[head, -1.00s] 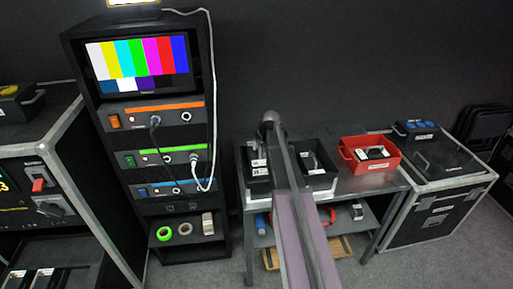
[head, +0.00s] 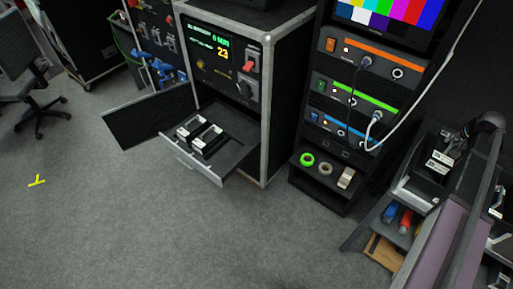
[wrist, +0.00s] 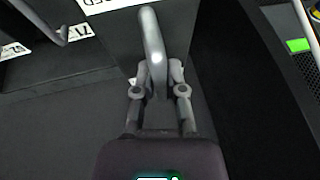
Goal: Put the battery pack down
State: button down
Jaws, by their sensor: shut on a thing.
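In the wrist view my gripper (wrist: 159,88) is shut on the grey loop handle (wrist: 153,45) of a dark battery pack (wrist: 125,35). A white label shows at the pack's top; most of its body is out of frame or in shade. In the head view my arm reaches over the bench at the right. Dark packs with white labels (head: 438,160) sit in a tray there; the gripper's tips are not clear in that view, and I cannot tell whether the held pack is clear of the tray.
A case at the left has a pulled-out drawer (head: 232,158) with two dark, white-marked blocks (head: 199,136) and an open door (head: 150,115). A rack (head: 345,130) with a white cable stands between case and bench.

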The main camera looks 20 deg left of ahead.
jog(key=shift+r+p, duration=3.25)
jog(key=shift+r, duration=0.35)
jog(key=shift+s, duration=0.15)
